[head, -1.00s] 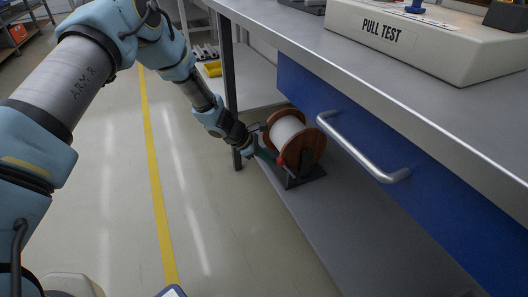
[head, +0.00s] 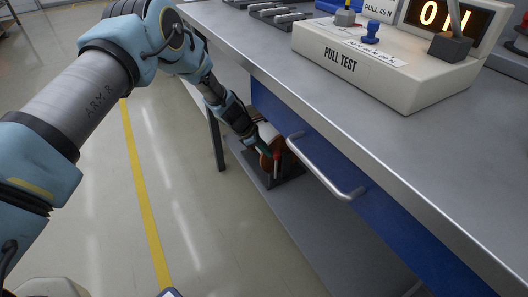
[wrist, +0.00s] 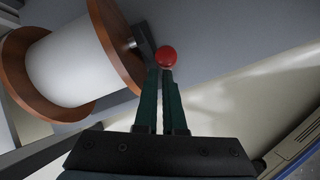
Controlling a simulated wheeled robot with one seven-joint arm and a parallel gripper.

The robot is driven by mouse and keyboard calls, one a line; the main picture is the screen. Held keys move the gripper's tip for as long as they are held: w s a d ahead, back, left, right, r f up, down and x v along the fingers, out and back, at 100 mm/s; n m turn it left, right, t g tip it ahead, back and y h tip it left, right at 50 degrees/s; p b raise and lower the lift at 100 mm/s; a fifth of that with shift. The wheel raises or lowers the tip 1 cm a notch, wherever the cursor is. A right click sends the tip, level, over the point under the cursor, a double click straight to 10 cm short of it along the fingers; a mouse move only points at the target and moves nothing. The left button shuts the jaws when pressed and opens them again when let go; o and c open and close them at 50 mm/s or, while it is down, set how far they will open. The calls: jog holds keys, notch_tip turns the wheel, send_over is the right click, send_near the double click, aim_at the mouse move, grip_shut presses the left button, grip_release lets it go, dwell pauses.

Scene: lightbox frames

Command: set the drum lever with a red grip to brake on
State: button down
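The drum (wrist: 68,68) carries white line between brown flanges. In the head view its brown flange (head: 265,162) shows partly, under the bench edge. The lever's red grip (head: 277,156) is beside the drum; in the wrist view it is a red ball (wrist: 166,57) right at my fingertips. A short dark piece (wrist: 139,44) shows at the drum's hub, left of the ball. My gripper (wrist: 162,72) has its two green fingers close together, with only a thin gap. The ball sits at or just beyond the tips. The lever's stem is mostly hidden, and I cannot tell whether the fingers touch it.
The drum's dark stand (head: 287,180) rests on the low shelf (head: 305,222). The bench top (head: 250,45) overhangs it, with a blue drawer (head: 385,225) and its metal handle (head: 328,176) at right. A pull test box (head: 375,75) stands on top. Open floor lies left.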

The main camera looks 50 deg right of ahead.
jog(key=shift+s+d+r, duration=0.25)
jog(key=shift+s+d, duration=0.2)
jog(key=shift+s, duration=0.1)
jog(key=shift+w, duration=0.1)
jog(key=w+p+v, duration=0.1)
jog(key=w+v, duration=0.1)
jog(key=v, duration=0.9)
jog(key=shift+w, duration=0.25)
jog(key=shift+d, duration=0.1)
